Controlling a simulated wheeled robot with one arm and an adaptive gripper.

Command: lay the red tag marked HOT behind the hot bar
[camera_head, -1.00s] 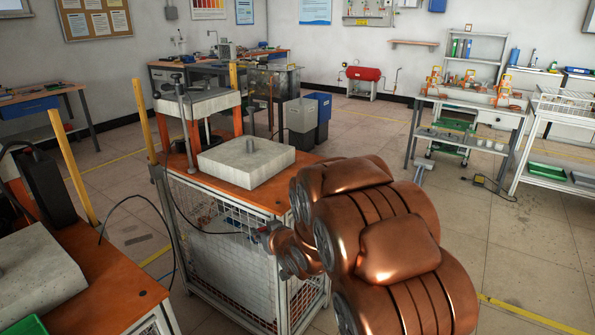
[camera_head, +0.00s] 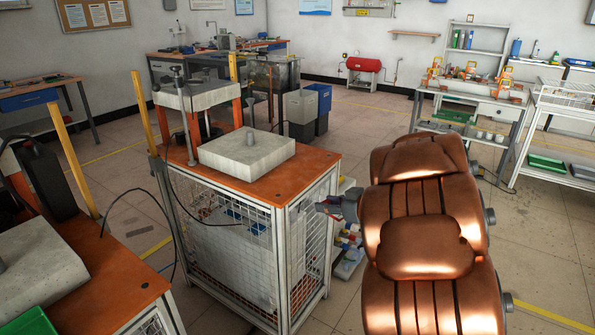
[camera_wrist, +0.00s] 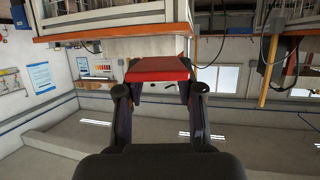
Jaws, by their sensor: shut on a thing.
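My gripper (camera_wrist: 160,86) is shut on a red tag (camera_wrist: 157,70), held across the fingertips in the wrist view. No lettering on the tag is readable. In the head view my gripper (camera_head: 335,207) is beside the right side of the orange-topped cart (camera_head: 295,180), below its top. The tag cannot be made out there. I cannot make out a glowing hot bar in either view.
Another pale slab (camera_head: 200,95) stands on orange legs behind the block, with wooden posts (camera_head: 145,115) beside the cart. A black cable hangs over its left side. A second orange-topped bench (camera_head: 100,275) is at lower left. Open floor (camera_head: 540,235) lies to the right.

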